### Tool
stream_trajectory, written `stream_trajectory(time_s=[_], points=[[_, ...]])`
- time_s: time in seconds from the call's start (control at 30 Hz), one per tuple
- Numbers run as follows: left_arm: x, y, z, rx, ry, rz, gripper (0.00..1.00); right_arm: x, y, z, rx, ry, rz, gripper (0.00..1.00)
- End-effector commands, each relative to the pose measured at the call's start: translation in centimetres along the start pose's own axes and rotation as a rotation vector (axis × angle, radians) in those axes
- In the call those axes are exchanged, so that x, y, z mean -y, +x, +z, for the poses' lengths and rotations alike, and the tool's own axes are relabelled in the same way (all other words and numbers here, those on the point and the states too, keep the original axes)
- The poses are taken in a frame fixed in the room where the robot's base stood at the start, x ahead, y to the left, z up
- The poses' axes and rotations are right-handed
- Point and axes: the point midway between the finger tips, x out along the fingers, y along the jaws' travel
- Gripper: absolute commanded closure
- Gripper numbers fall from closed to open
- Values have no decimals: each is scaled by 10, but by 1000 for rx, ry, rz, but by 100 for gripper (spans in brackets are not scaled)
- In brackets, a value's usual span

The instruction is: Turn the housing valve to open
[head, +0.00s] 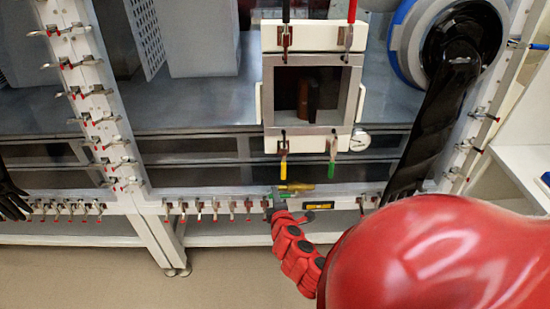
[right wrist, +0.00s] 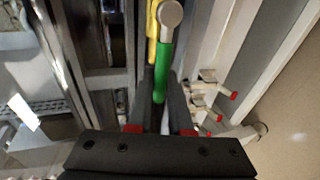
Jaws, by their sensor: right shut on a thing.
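In the head view my right gripper (head: 278,199) is at the front rail below the small square door. In the right wrist view its two dark fingers (right wrist: 161,88) are shut on a green lever handle (right wrist: 164,70). The lever has a round grey end (right wrist: 170,13), and a yellow part (right wrist: 152,32) shows beside it. In the head view the lever is small and mostly hidden by the gripper; a yellow-green piece (head: 297,187) shows just above the fingers. I cannot tell the valve's angle. My left gripper is not in view.
The square door (head: 312,88) has red, black, yellow and green clamp handles. A gauge (head: 359,140) is at its lower right. Toggle clamps (head: 93,92) line the frame and rail. A black glove (head: 436,118) hangs from a round port on the right.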

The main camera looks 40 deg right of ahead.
Motion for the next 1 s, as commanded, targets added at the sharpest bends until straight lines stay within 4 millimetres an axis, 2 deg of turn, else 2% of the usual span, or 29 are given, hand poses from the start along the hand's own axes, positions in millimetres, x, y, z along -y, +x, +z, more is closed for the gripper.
stream_trajectory(time_s=[0.07,0.1,0.27,0.67,0.83,1.0], points=[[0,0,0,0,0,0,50,2,0,0,1,0,-3,100],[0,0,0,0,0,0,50,2,0,0,1,1,-3,80],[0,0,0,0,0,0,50,2,0,0,1,1,-3,52],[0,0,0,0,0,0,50,1,-6,1,0,1,-1,52],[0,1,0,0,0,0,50,0,-31,0,-3,0,0,52],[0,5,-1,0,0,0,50,0,-70,1,0,1,-3,52]])
